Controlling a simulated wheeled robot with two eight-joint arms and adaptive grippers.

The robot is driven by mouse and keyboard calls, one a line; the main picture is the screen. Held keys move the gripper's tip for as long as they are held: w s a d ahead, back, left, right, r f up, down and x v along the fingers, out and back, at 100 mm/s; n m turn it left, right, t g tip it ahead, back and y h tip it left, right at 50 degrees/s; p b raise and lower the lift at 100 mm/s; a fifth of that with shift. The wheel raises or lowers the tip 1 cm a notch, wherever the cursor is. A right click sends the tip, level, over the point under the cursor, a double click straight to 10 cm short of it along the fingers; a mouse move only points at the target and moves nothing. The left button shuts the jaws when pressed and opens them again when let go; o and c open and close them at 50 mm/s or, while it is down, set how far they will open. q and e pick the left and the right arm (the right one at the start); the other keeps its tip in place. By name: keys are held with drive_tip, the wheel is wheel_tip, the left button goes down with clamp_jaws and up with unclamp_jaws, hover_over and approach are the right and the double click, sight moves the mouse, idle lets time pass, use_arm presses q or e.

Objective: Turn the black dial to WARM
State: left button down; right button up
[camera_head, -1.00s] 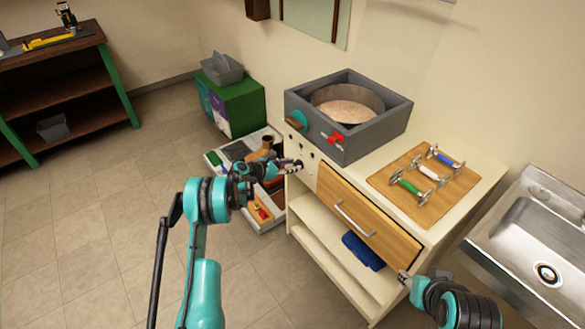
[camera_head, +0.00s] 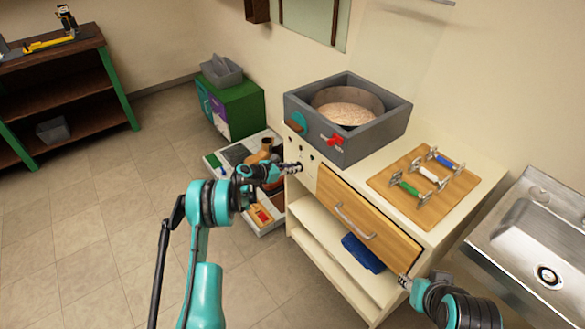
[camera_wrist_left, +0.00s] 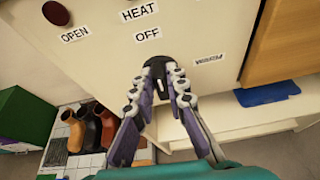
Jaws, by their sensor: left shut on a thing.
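The black dial (camera_wrist_left: 157,66) is on the cream front panel of the cabinet, mostly covered by my fingers in the left wrist view. My left gripper (camera_wrist_left: 166,76) is shut on the dial. In the head view the same gripper (camera_head: 298,168) is at the panel's left end. The OFF label (camera_wrist_left: 147,34) is above the dial, and a small blurred label (camera_wrist_left: 208,59), perhaps WARM, is to its right. I cannot tell where the dial points. My right gripper (camera_head: 405,281) is beside the drawer's right end; its jaws are too small to read.
A HEAT label (camera_wrist_left: 138,12) and a round brown knob (camera_wrist_left: 56,13) by OPEN are higher on the panel. A wooden drawer (camera_head: 365,215) with a bar handle is to the right. A grey box with a round pan (camera_head: 348,104) stands on top. A low tray (camera_head: 217,159) lies behind my left arm.

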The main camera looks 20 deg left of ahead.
use_arm(q)
drive_tip(key=shift+s+d+f+m+t+y, duration=0.25)
drive_tip(key=shift+m+t+y, duration=0.3)
drive_tip(key=shift+m+t, duration=1.1)
drive_tip(key=shift+s+d+f+m+t+y, duration=0.15)
drive_tip(key=shift+f+m+t+y, duration=0.35)
drive_tip(key=shift+m, duration=2.2)
drive_tip(key=shift+s+d+f+m+t+y, duration=0.25)
drive_tip(key=shift+m+t+y, duration=0.3)
drive_tip(key=shift+m+t, duration=1.1)
drive_tip(key=shift+w+m+g, duration=0.1)
drive_tip(key=shift+m+g, duration=0.4)
drive_tip(key=shift+m, duration=0.1)
drive_tip(key=c, duration=1.5)
unclamp_jaws()
drive_tip(key=shift+c, duration=0.2)
